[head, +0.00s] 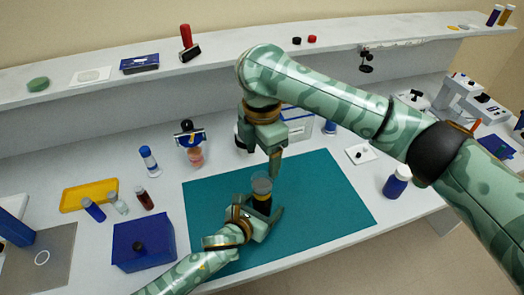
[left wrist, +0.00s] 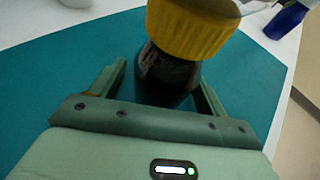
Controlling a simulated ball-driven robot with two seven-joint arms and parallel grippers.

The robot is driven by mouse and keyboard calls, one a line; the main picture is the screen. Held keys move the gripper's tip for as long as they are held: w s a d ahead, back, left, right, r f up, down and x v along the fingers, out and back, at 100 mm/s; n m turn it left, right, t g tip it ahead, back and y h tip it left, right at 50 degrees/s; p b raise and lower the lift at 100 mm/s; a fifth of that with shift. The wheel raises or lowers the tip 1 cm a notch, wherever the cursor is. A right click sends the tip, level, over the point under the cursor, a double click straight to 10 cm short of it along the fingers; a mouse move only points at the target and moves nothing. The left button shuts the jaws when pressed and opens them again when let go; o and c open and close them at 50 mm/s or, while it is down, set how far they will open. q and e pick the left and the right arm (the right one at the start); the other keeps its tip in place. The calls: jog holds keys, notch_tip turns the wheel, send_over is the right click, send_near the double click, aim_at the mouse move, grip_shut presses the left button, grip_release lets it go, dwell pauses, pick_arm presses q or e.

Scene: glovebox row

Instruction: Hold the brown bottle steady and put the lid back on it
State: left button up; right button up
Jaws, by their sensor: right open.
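The brown bottle (head: 262,207) stands upright on the teal mat (head: 325,195), dark, with a yellow-gold band and a translucent grey top. In the left wrist view the dark bottle (left wrist: 167,80) stands below a ribbed yellow piece (left wrist: 190,32); I cannot tell whether this is its lid. My left gripper (head: 262,217) is low around the bottle with its fingers apart, one on each side; a gap shows beside the left finger in the wrist view. My right gripper (head: 271,164) is open and points down just above the bottle top, with no held thing visible.
A white dish (head: 360,154) with a small dark piece lies right of the mat. A blue bottle (head: 397,182) stands at the right. A blue box (head: 143,242), a yellow tray (head: 89,195) and several vials are at the left. A shelf (head: 220,65) runs along the back.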

pick_arm(q)
jog(key=shift+s+a+r, duration=0.15)
jog(key=shift+s, duration=0.1)
pick_arm(e)
jog(key=shift+r, duration=0.25)
pick_arm(q)
jog(key=p+v, duration=0.4)
jog(key=v, duration=1.1)
jog(key=shift+s+a, duration=0.2)
jog(key=shift+s, duration=0.1)
pick_arm(e)
notch_tip(320, 180, up, 4)
jog(key=shift+s+r, duration=0.1)
jog(key=shift+r, duration=0.1)
jog(key=shift+f, duration=0.1)
